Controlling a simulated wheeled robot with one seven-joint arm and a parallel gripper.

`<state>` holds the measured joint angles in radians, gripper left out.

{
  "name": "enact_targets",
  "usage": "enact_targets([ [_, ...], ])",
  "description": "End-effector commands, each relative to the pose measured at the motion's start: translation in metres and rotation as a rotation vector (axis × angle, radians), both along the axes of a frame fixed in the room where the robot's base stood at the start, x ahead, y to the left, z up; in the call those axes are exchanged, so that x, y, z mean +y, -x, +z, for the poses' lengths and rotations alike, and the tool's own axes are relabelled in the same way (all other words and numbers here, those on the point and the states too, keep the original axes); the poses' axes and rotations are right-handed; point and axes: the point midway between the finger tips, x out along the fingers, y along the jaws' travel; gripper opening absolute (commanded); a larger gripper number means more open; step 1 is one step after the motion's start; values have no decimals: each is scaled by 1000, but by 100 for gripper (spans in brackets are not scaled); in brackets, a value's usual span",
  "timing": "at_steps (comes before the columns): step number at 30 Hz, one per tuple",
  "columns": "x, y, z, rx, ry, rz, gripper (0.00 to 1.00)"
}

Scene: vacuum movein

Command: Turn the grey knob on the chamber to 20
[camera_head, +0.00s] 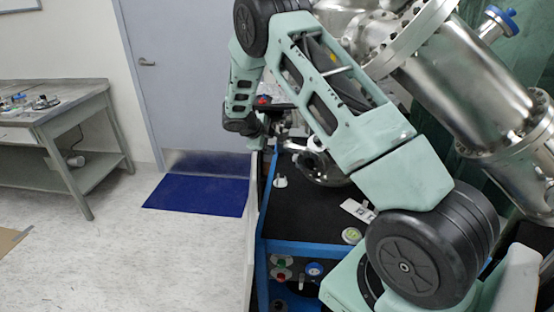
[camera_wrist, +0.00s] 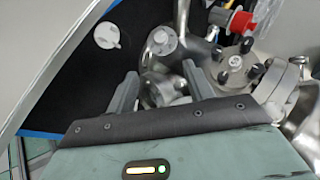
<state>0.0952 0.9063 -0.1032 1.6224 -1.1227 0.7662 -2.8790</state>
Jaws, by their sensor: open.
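In the wrist view, a round grey knob (camera_wrist: 163,40) sits on the steel chamber fittings (camera_wrist: 284,80), just beyond the fingertips. Its markings are too small to read, so I cannot tell its setting. My gripper (camera_wrist: 163,82) is open, its two grey fingers apart with steel parts showing between and beyond them. I see no finger touching the knob. In the head view, my arm's end is near the back of the black bench top, and the fingers and knob cannot be made out clearly.
A white disc with a small handle (camera_wrist: 108,36) lies on the black top (camera_head: 280,215). A red knob (camera_wrist: 240,22) and several black knobs stand close right of the grey one. The large steel chamber (camera_head: 465,95) fills the upper right. Open floor (camera_head: 150,255) lies left.

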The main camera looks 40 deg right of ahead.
Motion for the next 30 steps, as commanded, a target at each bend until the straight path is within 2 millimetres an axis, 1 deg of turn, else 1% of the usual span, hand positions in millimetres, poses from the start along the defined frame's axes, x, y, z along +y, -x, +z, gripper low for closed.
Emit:
enact_targets([
  [5, -13, -1, -8, 18, 6, 17, 52],
  [8, -24, 0, -20, 19, 6, 13, 52],
  [22, -93, -6, -88, 16, 5, 12, 52],
  [27, -111, -9, -108, 15, 3, 13, 52],
  [30, -119, -10, -116, 15, 3, 15, 52],
])
